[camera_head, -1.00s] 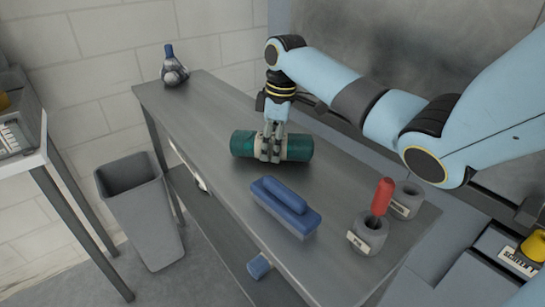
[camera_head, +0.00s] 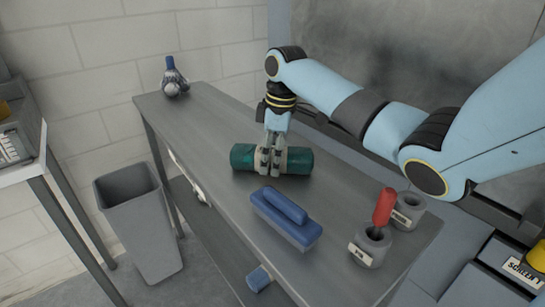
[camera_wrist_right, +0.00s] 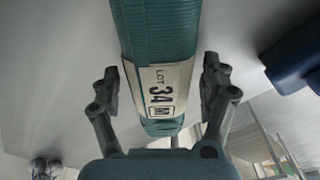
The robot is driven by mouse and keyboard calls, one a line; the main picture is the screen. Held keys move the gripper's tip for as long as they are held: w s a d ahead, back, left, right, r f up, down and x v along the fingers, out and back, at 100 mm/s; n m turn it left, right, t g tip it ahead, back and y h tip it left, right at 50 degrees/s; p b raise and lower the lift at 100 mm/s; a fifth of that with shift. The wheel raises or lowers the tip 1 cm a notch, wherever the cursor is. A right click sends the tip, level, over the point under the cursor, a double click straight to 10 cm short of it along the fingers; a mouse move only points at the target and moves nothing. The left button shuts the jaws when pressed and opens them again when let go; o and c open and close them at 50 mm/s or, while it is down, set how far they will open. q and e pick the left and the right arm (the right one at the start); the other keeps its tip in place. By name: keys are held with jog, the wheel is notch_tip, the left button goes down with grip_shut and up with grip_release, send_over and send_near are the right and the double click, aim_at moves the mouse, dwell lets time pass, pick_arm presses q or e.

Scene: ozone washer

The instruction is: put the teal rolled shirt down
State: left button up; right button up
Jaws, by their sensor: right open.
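The teal rolled shirt (camera_head: 299,161) lies on its side on the grey metal table (camera_head: 215,120), with a pale label band around its middle. My right gripper (camera_head: 269,168) reaches down over the band. In the right wrist view the shirt (camera_wrist_right: 160,38) shows a label reading "LOT 34 M". There the right gripper's fingers (camera_wrist_right: 160,90) stand on either side of the shirt, with a visible gap on each side. The right gripper is open. My left gripper is in neither view.
A blue float-like block with a handle (camera_head: 286,215) lies in front of the shirt. A red-handled tool (camera_head: 383,206) stands in a grey labelled cup (camera_head: 369,246) beside another cup (camera_head: 408,211). A blue-necked object (camera_head: 174,78) stands at the far end. A grey bin (camera_head: 135,215) is on the floor.

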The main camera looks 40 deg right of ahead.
jog(key=r, duration=0.7)
jog(key=s+d+r, duration=0.1)
jog(key=r, duration=0.3)
jog(key=shift+r, duration=0.25)
